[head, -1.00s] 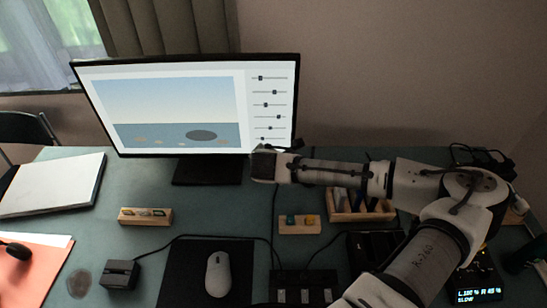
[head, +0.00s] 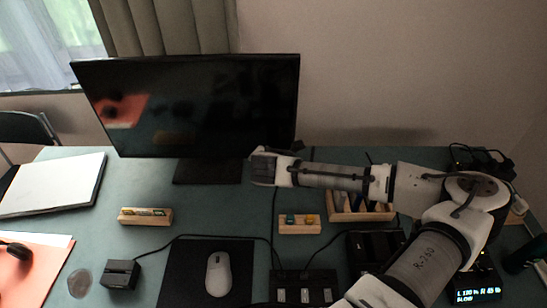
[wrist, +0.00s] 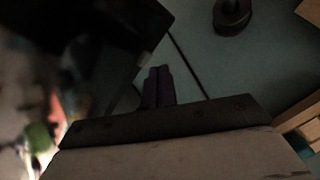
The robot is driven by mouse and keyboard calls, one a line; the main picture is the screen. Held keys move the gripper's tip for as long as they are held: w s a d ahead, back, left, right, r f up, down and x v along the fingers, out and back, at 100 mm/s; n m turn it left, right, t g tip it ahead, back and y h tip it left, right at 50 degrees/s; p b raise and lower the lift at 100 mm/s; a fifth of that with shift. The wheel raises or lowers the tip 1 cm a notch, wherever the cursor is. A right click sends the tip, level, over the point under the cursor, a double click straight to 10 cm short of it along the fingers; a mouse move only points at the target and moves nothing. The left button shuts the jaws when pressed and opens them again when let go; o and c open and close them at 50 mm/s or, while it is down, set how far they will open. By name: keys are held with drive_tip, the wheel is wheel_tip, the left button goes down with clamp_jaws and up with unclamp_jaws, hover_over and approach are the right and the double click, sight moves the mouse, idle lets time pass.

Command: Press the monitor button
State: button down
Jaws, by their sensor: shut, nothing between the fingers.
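The monitor (head: 190,105) stands at the back of the desk on a dark stand (head: 208,171). Its screen is dark and shows only dim reflections. My gripper (head: 259,157) is at the monitor's lower right corner, with its body in front of that corner in the head view. The button itself is not visible in either view. In the wrist view the purple-dark fingers (wrist: 158,88) are together with nothing between them, beside the dark monitor edge (wrist: 110,50). I cannot tell whether they touch it.
A wooden block with coloured pieces (head: 300,224) and a wooden organizer (head: 345,213) stand below my arm. A mouse (head: 218,275) lies on a dark pad, with a small black box (head: 120,274) to its left. A notebook (head: 55,184) lies at left.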

drive_tip(key=shift+s, duration=0.2)
drive_tip(key=shift+s, duration=2.9)
